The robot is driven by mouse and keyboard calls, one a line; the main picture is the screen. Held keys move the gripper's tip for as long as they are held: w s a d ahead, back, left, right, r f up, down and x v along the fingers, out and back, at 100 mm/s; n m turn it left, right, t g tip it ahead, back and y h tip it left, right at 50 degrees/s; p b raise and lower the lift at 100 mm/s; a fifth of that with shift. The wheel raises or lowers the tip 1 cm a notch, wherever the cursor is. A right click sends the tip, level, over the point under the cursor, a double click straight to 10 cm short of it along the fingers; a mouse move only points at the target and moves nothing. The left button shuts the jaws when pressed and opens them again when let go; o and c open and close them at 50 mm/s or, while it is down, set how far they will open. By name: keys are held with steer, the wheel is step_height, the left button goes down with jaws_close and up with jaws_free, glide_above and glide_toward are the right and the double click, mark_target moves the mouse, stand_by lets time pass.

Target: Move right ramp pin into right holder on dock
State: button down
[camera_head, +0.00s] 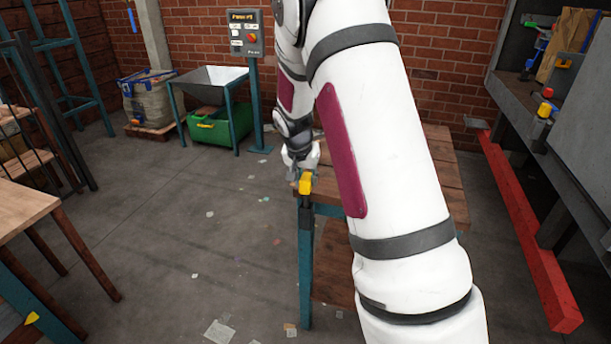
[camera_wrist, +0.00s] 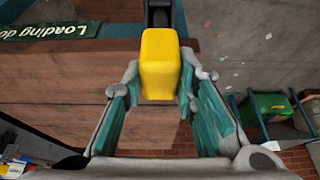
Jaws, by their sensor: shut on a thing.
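My gripper (camera_head: 304,171) is at the near left corner of the wooden dock table, partly behind my own arm in the head view. In the wrist view my gripper (camera_wrist: 160,80) has its two fingers on either side of a yellow pin head (camera_wrist: 160,62) and is shut on it. The yellow pin (camera_head: 306,184) also shows in the head view, just above the table's corner. A dark part (camera_head: 306,216) shows directly below it, and a black piece (camera_wrist: 160,14) shows past it in the wrist view. I cannot tell whether this is the pin's shaft or a holder.
The dock's planked top (camera_wrist: 65,80) carries a green "Loading do…" sign (camera_wrist: 50,31). A teal leg (camera_head: 306,270) stands below the corner. A red beam (camera_head: 525,230) lies right. A green bin (camera_head: 220,125) stands under a hopper. The floor left is mostly open, with scraps.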

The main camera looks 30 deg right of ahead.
steer(key=shift+f+b, duration=0.75)
steer(key=shift+f, duration=1.1)
steer(key=c, duration=1.2)
jaws_free()
steer(key=shift+r, duration=0.1)
steer(key=v, duration=1.2)
